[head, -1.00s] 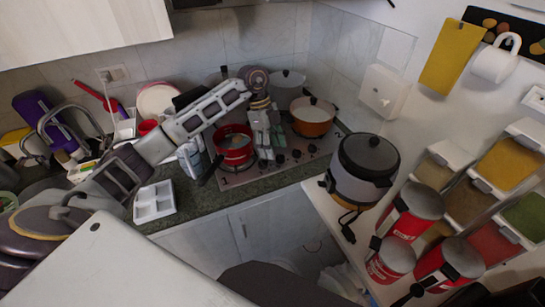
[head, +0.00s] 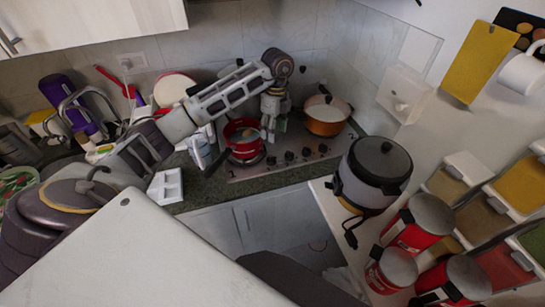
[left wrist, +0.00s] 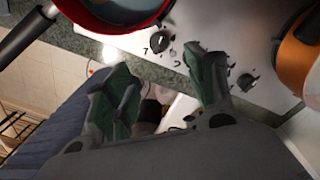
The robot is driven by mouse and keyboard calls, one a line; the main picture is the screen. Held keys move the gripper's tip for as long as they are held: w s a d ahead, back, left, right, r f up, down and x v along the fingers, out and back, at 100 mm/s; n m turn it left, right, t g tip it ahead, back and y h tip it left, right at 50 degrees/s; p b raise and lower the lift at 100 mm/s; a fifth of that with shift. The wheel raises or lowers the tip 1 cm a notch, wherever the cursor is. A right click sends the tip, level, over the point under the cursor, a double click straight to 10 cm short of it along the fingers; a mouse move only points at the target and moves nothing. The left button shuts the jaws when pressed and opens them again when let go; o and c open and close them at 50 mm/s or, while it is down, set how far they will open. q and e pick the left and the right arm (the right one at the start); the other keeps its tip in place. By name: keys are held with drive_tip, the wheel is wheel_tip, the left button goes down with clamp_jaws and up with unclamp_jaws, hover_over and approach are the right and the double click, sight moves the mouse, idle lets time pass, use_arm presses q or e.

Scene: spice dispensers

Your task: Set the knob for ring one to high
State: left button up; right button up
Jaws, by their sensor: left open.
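The stove's steel top (head: 240,176) carries a row of dark knobs (head: 289,156) along its front edge. In the left wrist view one knob (left wrist: 158,42) sits below the red pot, beside a printed mark. Another knob (left wrist: 246,82) sits to the right of the right finger. A finger may hide other knobs. My left gripper (head: 270,131) is above the stove between the red and orange pots. Its fingers (left wrist: 165,75) are apart and empty in the left wrist view, touching no knob that I can see. I cannot read the knob settings. My right gripper is not in view.
A red pot (head: 243,133) stands left of my gripper, its handle reaching over the front edge. An orange pot (head: 325,120) stands to the right. A rice cooker (head: 372,178) stands on the right-hand shelf. A white tray (head: 166,186) lies left of the stove.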

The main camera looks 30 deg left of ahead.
sight(272, 158)
use_arm(q)
drive_tip(key=shift+s+f+p, duration=0.15)
drive_tip(key=shift+f+p, duration=0.25)
drive_tip(key=shift+f, duration=1.85)
drive_tip(key=shift+s+f+p, duration=0.2)
drive_tip(key=shift+f+p, duration=0.2)
drive_tip(key=shift+f, duration=1.8)
drive_tip(key=shift+s+f+p, duration=0.15)
drive_tip(key=shift+f+p, duration=0.25)
drive_tip(key=shift+f, duration=1.85)
drive_tip(key=c, duration=1)
drive_tip(key=shift+c, duration=0.2)
drive_tip(key=shift+m+b, duration=0.3)
drive_tip(key=shift+m, duration=0.1)
drive_tip(key=m+b, duration=0.2)
drive_tip(key=m, duration=0.1)
drive_tip(key=m+b, duration=0.2)
drive_tip(key=m, duration=0.4)
drive_tip(key=shift+s+y+b, duration=0.15)
drive_tip(key=shift+y+b, duration=0.15)
drive_tip(key=shift+b, duration=0.1)
